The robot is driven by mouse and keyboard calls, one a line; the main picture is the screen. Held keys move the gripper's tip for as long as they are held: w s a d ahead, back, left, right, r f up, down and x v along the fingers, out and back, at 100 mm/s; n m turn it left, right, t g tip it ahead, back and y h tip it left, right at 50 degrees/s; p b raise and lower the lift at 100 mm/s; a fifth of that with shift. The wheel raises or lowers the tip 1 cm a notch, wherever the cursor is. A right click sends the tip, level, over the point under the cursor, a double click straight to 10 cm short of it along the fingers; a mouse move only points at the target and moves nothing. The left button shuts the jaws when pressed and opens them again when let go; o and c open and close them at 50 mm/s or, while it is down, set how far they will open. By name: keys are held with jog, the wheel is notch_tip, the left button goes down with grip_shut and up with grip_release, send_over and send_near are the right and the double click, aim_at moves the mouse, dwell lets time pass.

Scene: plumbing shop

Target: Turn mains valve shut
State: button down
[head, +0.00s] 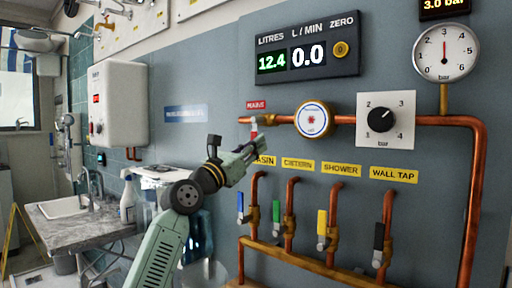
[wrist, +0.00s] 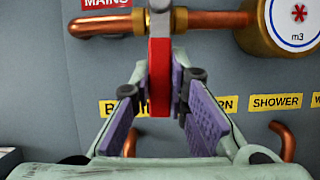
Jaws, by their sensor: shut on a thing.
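The mains valve (head: 254,122) sits on the upper copper pipe under a red MAINS label; in the wrist view its body (wrist: 159,18) is at the top. Its red lever (wrist: 160,75) hangs straight down, across the horizontal pipe. My gripper (wrist: 162,95) is shut on the lever, with purple-padded fingers on either side of it. In the head view my gripper (head: 254,146) reaches up to the valve from below left and hides most of the lever. The display (head: 307,54) reads 12.4 litres and 0.0 L/min.
A round water meter (head: 314,119) is right of the valve. A pressure dial (head: 387,120) and a gauge (head: 445,51) near 3 bar are further right. Several branch valves with coloured levers, including a yellow one (head: 322,227), stand below. A white heater (head: 118,105) hangs at left.

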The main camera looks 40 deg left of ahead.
jog(key=shift+d+n, duration=0.15)
jog(key=shift+n, duration=0.45)
jog(key=c, duration=1.5)
grip_release()
jog(key=shift+c, duration=0.2)
jog(key=v, duration=1.2)
jog(key=shift+d, duration=0.2)
